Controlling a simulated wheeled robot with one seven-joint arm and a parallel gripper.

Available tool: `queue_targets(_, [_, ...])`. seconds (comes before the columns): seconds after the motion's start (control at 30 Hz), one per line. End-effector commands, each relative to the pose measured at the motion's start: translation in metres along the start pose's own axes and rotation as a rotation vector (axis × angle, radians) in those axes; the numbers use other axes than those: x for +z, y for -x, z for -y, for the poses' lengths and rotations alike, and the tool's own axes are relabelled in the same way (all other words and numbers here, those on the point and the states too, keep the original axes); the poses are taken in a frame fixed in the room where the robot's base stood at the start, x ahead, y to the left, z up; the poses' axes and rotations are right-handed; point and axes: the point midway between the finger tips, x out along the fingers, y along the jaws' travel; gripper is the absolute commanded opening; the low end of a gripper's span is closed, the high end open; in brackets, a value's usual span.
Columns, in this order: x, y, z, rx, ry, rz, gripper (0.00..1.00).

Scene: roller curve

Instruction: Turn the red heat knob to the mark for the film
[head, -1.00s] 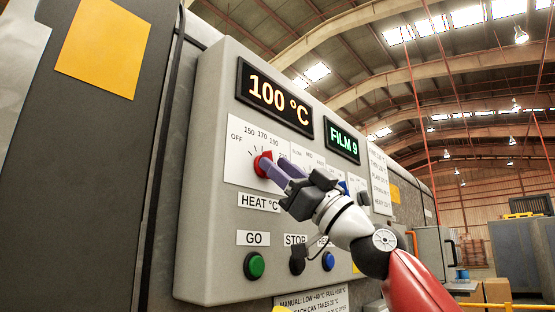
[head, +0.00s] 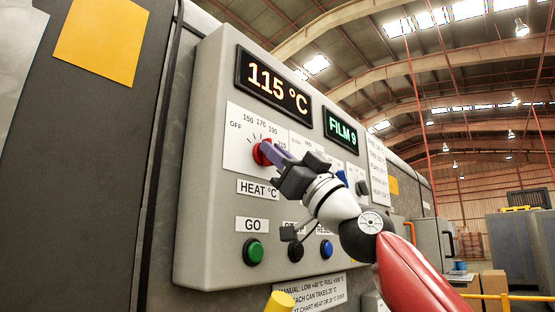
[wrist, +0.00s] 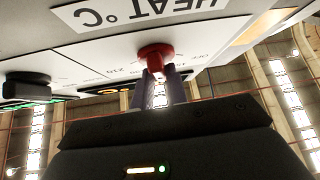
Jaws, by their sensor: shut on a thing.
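The red heat knob (head: 262,153) sits on a white scale plate above the "HEAT °C" label, with marks OFF, 150, 170, 190 and 210. My gripper (head: 272,151) is shut on the knob, its purple fingers on either side of it. The wrist view also shows the red knob (wrist: 156,56) between the fingertips. The heat display (head: 272,83) reads 115 °C. The film display (head: 342,131) reads FILM 9. The knob's pointer is hidden by my fingers, so I cannot tell which mark it faces.
Below are a green GO button (head: 253,251), a black button (head: 295,251) and a blue button (head: 326,249). A paper with text (head: 378,172) is on the right.

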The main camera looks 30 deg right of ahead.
Motion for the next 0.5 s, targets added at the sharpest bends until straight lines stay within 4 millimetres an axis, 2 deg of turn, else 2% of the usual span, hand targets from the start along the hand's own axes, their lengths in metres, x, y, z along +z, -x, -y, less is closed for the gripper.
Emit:
queue_targets(0.2, [0.0008,0.0007,0.0016,0.086,-0.079,0.0,0.0])
queue_targets(0.5, [-0.0002,0.0,0.0008,0.096,-0.096,-0.003,0.0])
